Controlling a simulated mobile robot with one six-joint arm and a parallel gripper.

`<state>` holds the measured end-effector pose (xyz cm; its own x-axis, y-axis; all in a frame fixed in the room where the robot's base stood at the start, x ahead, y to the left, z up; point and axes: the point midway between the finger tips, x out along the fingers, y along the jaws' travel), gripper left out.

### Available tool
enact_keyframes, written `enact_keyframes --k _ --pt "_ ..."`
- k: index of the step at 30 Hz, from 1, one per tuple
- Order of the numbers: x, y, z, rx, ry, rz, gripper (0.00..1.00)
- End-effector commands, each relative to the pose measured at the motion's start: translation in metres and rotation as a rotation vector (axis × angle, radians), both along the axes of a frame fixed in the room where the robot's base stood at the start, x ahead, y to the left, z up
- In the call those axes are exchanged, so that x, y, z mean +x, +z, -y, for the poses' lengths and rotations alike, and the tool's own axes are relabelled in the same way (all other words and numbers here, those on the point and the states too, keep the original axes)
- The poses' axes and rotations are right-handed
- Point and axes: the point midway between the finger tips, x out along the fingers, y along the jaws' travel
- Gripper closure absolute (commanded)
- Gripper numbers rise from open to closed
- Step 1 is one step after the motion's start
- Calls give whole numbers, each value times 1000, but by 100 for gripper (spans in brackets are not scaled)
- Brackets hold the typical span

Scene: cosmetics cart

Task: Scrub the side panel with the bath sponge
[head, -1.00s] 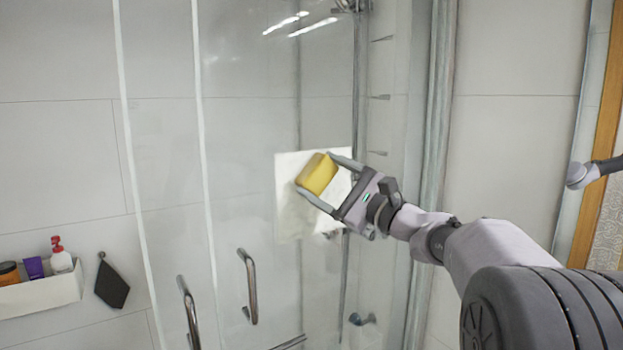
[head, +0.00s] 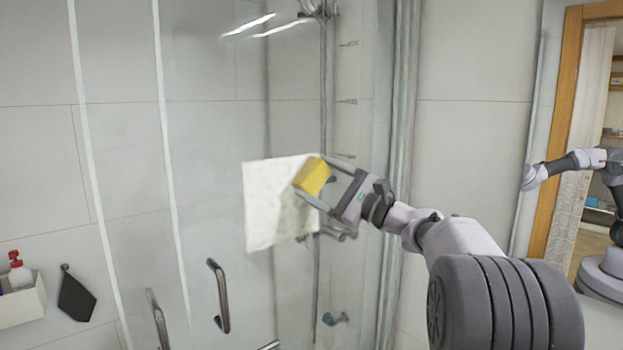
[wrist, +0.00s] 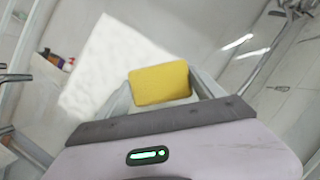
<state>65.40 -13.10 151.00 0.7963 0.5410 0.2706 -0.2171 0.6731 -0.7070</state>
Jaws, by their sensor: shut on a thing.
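A yellow bath sponge (head: 311,177) is held between the fingertips of my gripper (head: 318,184). It also shows in the wrist view (wrist: 160,83), between the two fingers. A white, faintly mottled square panel (head: 272,205) is on the glass, just left of the sponge in the head view. The sponge overlaps its right edge there. The panel shows behind and left of the sponge in the wrist view (wrist: 110,65). I cannot tell whether the sponge touches the panel.
Shower glass with metal door handles (head: 220,296) stands below and left of the panel. A white shelf (head: 22,303) with a red-topped bottle (head: 19,270) and a dark hanging pad (head: 76,296) are at lower left. A wood-framed mirror or opening (head: 556,150) is at right.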

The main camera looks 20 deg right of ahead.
Motion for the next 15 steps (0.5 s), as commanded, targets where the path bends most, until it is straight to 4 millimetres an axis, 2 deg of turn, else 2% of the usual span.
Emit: enact_keyframes --k 6,15 --pt "7 3 25 1 -1 -1 56" --pt "6 0 28 1 -1 1 56"
